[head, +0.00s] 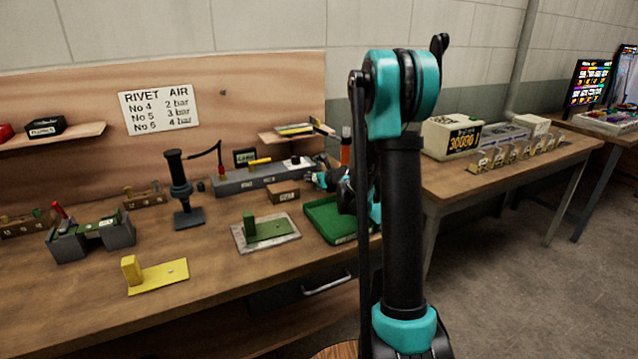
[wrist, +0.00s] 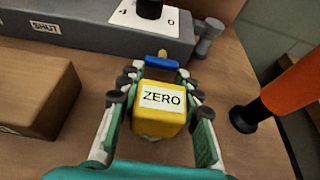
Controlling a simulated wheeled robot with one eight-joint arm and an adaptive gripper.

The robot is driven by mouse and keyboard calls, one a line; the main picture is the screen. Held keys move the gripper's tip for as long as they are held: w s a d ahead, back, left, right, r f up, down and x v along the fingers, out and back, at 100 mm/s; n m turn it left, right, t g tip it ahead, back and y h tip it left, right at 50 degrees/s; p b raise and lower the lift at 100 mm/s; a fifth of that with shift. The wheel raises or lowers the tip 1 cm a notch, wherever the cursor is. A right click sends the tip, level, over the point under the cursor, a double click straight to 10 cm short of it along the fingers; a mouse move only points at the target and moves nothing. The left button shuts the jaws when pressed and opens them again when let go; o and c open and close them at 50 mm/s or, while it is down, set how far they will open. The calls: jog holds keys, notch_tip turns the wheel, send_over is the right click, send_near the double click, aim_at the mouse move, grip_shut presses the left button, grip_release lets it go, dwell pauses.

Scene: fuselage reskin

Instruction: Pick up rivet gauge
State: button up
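In the wrist view, a yellow block labelled ZERO (wrist: 162,118) sits between the two fingers of my gripper (wrist: 160,88). The fingers flank it closely, and I cannot tell whether they press on it. No label names a rivet gauge, so I cannot tell whether this block is it. A small blue piece (wrist: 162,62) with a gold-coloured tip shows just beyond, between the fingertips. In the head view, my gripper (head: 340,184) is near the right end of the workbench, mostly hidden behind my own arm.
A long grey block (head: 265,176) and a small brown box (head: 283,192) stand beside my gripper. An orange cylinder (wrist: 290,100) is close on the right. A green tray (head: 326,226) lies in front. A green gauge-like piece (head: 265,229) and a yellow one (head: 156,277) lie farther left.

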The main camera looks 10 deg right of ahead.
grip_shut()
jog(key=shift+r, duration=0.1)
notch_tip(320, 180, up, 10)
dwell(0.6)
